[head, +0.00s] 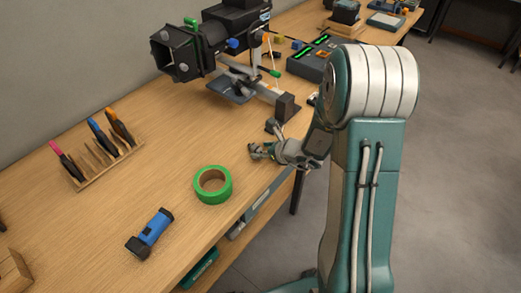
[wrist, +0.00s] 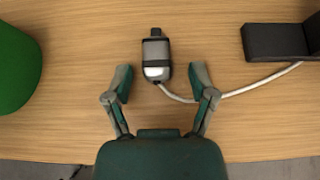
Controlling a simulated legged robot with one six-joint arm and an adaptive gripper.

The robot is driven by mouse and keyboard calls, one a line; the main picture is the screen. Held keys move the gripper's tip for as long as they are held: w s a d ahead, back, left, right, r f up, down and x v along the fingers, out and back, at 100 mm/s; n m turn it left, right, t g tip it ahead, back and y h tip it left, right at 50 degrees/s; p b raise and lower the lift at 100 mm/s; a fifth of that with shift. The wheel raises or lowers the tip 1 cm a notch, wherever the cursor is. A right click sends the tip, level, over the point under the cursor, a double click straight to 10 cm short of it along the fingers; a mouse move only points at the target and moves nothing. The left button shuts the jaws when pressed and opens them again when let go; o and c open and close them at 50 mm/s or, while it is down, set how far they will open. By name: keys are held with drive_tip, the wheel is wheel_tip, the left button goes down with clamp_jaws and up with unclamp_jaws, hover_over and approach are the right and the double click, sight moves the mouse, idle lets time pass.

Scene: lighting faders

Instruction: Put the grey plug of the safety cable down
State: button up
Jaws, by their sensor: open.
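The grey plug (wrist: 156,56) of the safety cable lies on the wooden table in the wrist view, with its dark tip pointing away from my gripper. The pale cable (wrist: 246,87) runs from its near end to the right, towards a dark block. My gripper (wrist: 160,80) is open and empty, its two fingers on either side of the plug's near end, with gaps on both sides. In the head view my gripper (head: 254,151) is low over the table near its front edge. I cannot make out the plug clearly there.
A green tape roll (head: 212,184) stands near my gripper. A blue torch (head: 150,234) lies nearer the front. A stage light (head: 207,45) on a stand is at the back. A rack (head: 96,160) holds several coloured-handled tools. The table between rack and tape is clear.

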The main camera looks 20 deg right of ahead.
drive_tip(key=v, duration=1.2)
drive_tip(key=s+a+r+n+g, duration=0.5)
drive_tip(key=s+a+r+n, duration=0.45)
drive_tip(key=n, duration=0.65)
drive_tip(key=s+d+r+n+h, duration=0.1)
drive_tip(key=s+r+n+h, duration=0.2)
drive_tip(key=n, duration=0.3)
drive_tip(key=s+d+r+n+t+h, duration=0.1)
drive_tip(key=s+r+n+h, duration=0.2)
drive_tip(key=s+n, duration=0.3)
drive_tip(key=shift+d+r+n+h, duration=0.15)
drive_tip(key=shift+r+n+h, duration=0.1)
drive_tip(key=shift+n+h, duration=0.15)
drive_tip(key=shift+s, duration=0.15)
